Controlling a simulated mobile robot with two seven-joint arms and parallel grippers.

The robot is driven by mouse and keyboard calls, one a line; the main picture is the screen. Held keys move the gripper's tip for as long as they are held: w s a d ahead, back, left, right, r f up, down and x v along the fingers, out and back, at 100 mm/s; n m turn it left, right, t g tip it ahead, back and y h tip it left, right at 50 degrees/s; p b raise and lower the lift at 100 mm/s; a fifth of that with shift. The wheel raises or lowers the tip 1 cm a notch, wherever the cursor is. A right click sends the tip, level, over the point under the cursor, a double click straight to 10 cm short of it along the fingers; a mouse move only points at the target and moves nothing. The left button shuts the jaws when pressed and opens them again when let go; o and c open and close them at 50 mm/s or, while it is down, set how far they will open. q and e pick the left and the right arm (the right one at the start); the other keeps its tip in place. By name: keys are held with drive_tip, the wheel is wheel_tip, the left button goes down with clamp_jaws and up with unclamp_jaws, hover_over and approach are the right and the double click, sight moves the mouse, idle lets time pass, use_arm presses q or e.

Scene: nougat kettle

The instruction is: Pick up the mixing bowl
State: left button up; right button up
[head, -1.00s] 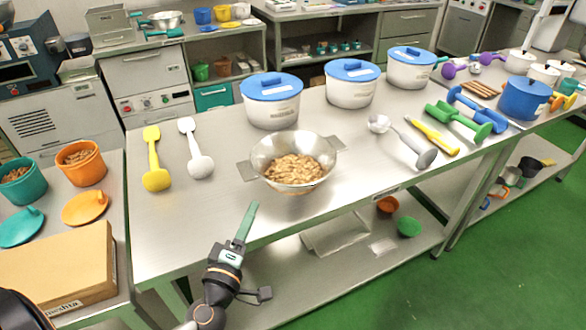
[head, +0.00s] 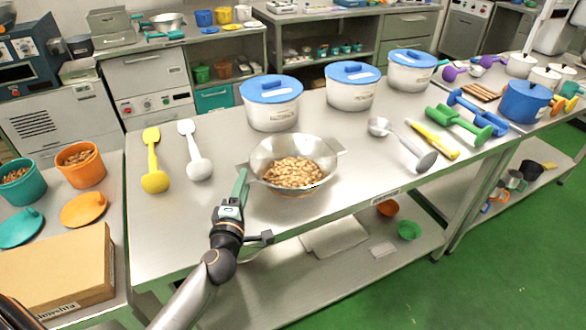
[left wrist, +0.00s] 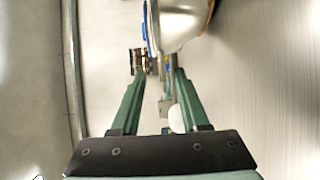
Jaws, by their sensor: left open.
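The mixing bowl (head: 318,149) is a shiny metal bowl with two flat side handles, holding light brown nuts. It stands on the steel table near its front edge. My left gripper (head: 242,175) is at the bowl's left side, close to the left handle (head: 243,170). In the left wrist view the green fingers of my left gripper (left wrist: 155,85) are apart, with the bowl (left wrist: 180,22) beyond their tips at the top. I cannot tell whether a finger touches the handle. My right gripper is not in view.
Three white tubs with blue lids stand behind the bowl, one of them here (head: 271,105). A yellow paddle (head: 153,160) and a white paddle (head: 194,150) lie to the left. A cardboard box (head: 60,275) is on the left table.

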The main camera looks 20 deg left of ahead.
use_arm(q)
drive_tip(key=x, duration=0.4)
drive_tip(key=shift+w+a+f, duration=0.1)
drive_tip(key=shift+a+f, duration=0.1)
clamp_jaws()
idle(1.2)
drive_tip(key=shift+r, duration=0.1)
